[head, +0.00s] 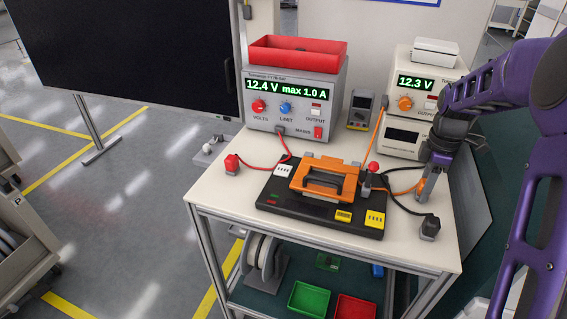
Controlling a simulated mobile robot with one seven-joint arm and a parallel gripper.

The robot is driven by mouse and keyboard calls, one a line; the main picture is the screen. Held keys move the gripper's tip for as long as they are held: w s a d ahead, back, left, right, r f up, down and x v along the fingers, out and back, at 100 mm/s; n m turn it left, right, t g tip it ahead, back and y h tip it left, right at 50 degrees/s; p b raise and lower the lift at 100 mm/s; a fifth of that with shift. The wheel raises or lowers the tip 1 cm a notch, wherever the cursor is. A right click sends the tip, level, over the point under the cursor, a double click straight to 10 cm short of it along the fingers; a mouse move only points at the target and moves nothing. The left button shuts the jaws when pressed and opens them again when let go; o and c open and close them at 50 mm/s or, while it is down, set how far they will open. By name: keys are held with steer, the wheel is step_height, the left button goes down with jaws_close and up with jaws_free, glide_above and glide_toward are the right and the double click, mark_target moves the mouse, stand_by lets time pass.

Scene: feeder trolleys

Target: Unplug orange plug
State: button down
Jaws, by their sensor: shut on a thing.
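My gripper (427,192) is at the right side of the white table, low over its top, with the fingers pointing down. It is shut on the orange plug, which is mostly hidden by the fingers. An orange cable (402,191) runs to the fingertips from the right side of the black board (268,200). Another stretch of orange cable (377,130) hangs from near the right power supply (402,69) towards the board. Whether the plug touches the table cannot be told.
A red plug (232,164) stands at the table's left, a black plug (430,228) at its front right. An orange frame (325,178) and a red knob (373,167) are at the board. The left supply (292,95) and a meter (360,108) stand behind.

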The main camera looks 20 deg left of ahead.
jaws_free()
stand_by(0.5)
stand_by(0.4)
steer(key=shift+r+p, duration=3.95)
steer(key=shift+r, duration=0.85)
steer(key=shift+r, duration=2.95)
